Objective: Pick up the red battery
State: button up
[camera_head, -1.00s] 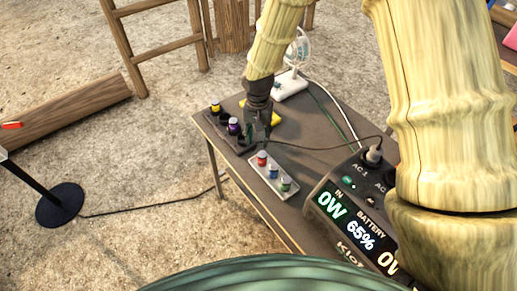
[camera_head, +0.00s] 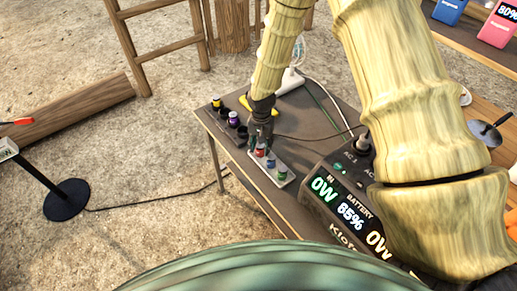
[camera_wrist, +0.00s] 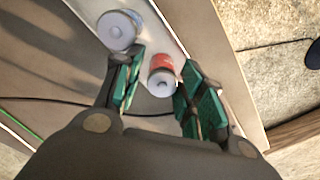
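The red battery (camera_wrist: 161,74) stands upright at one end of a light tray (camera_head: 283,179) on the table. In the wrist view it lies between the green pads of my gripper (camera_wrist: 158,95), with a gap showing to the left pad and the right pad very near. My gripper is open; it also shows in the head view (camera_head: 262,138), just above the red battery (camera_head: 259,153). Another battery's pale top (camera_wrist: 120,30) is beside the left finger in the wrist view.
A dark holder (camera_head: 225,127) with yellow and purple batteries stands to the left. The power station (camera_head: 345,205) is close on the right, with a cable crossing the table. A yellow item (camera_head: 247,103) lies behind my gripper.

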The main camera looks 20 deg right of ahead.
aim_at(261, 145)
jog(key=f, duration=0.2)
jog(key=shift+w+f, duration=0.3)
jog(key=shift+w, duration=0.05)
jog(key=shift+s+r, duration=0.15)
jog(key=shift+s, duration=0.05)
grip_shut()
jog(key=shift+w, duration=0.1)
jog(key=shift+r+b, duration=1.2)
jog(key=shift+r, duration=3.75)
